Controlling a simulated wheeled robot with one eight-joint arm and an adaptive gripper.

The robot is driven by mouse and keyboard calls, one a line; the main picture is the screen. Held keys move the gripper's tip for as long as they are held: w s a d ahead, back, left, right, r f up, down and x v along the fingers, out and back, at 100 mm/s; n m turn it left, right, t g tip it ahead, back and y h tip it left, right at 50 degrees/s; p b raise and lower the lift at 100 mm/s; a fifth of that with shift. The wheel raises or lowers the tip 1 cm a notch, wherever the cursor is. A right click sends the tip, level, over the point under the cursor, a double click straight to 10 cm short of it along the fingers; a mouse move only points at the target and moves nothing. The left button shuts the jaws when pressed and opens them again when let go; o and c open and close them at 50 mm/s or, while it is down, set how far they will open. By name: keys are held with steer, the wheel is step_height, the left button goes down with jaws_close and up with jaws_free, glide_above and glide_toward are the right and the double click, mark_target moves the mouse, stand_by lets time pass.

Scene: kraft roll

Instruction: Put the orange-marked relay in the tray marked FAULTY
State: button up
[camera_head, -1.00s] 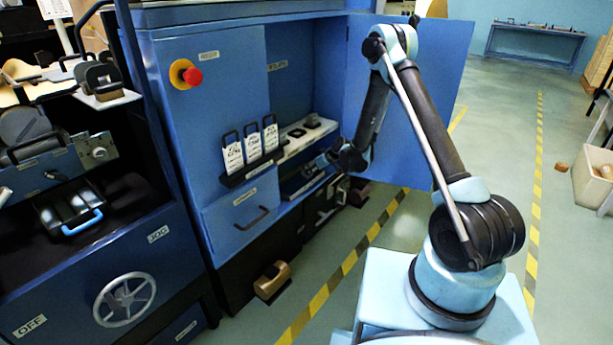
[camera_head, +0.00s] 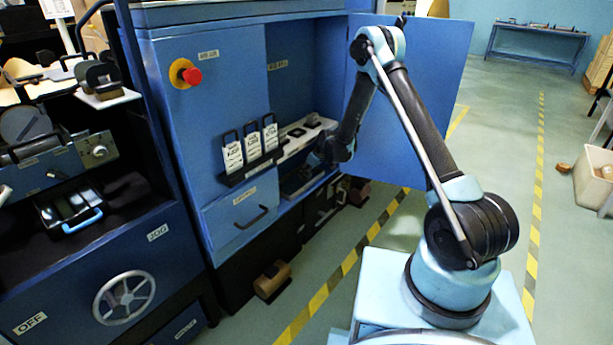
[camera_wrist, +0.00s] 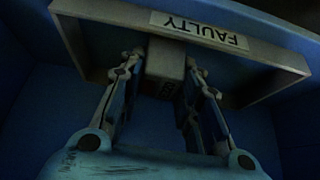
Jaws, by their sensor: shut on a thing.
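In the wrist view, my gripper (camera_wrist: 168,68) is shut on a grey block-shaped relay (camera_wrist: 166,60), one finger on each side. Small dark lettering shows on the relay; no orange mark is visible on the faces in view. The tray (camera_wrist: 279,61) has a pale rim with a white label reading FAULTY, upside down in this view. The relay is in front of the tray's interior, close to the labelled wall. I cannot tell whether it touches the tray. In the head view, my gripper (camera_head: 317,160) is inside the open cabinet, small and dark.
Inside, a pale shelf (camera_head: 290,148) carries dark parts. Several white-tagged handles (camera_head: 252,147) stand at the opening's left, above a drawer (camera_head: 240,215). A brown roll (camera_head: 272,279) lies on the floor.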

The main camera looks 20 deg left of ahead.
steer(key=shift+d+f, duration=0.1)
steer(key=shift+f, duration=0.15)
steer(key=o, duration=1.1)
